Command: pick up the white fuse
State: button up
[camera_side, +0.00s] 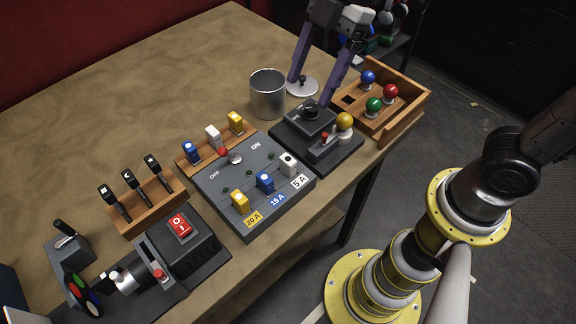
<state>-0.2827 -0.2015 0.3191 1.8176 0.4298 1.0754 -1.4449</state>
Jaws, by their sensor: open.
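A white fuse (213,138) stands upright in a wooden rack (189,168), between a blue fuse (191,152) and a yellow fuse (235,122). A second white piece (288,164) sits on the grey fuse panel (250,214) by the "5 A" label, with a blue one (265,181) at "15 A" and a yellow one (240,202) at "20 A". My gripper (311,88) is open, its two purple fingers apart and pointing down. It is to the right of and behind the rack, over the area of a black device with a knob (310,111), and appears empty.
A metal cup (267,94) stands between the rack and my gripper. A wooden tray (411,112) holds blue, red and green balls at the right. A rack of black keys (146,212) and a red-switch box (187,243) stand front left. The table's back left is clear.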

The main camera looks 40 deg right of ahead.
send_over(288, 159)
jog(key=d, duration=0.2)
jog(key=shift+g, duration=0.3)
jog(key=f, duration=0.8)
jog(key=shift+w+f, duration=0.2)
jog(key=shift+w, duration=0.05)
jog(key=shift+s+d+x, duration=0.15)
jog(key=shift+x, duration=1.45)
jog(key=shift+s+d+x, duration=0.1)
jog(key=shift+x, duration=1.5)
jog(key=shift+f, duration=0.1)
grip_shut()
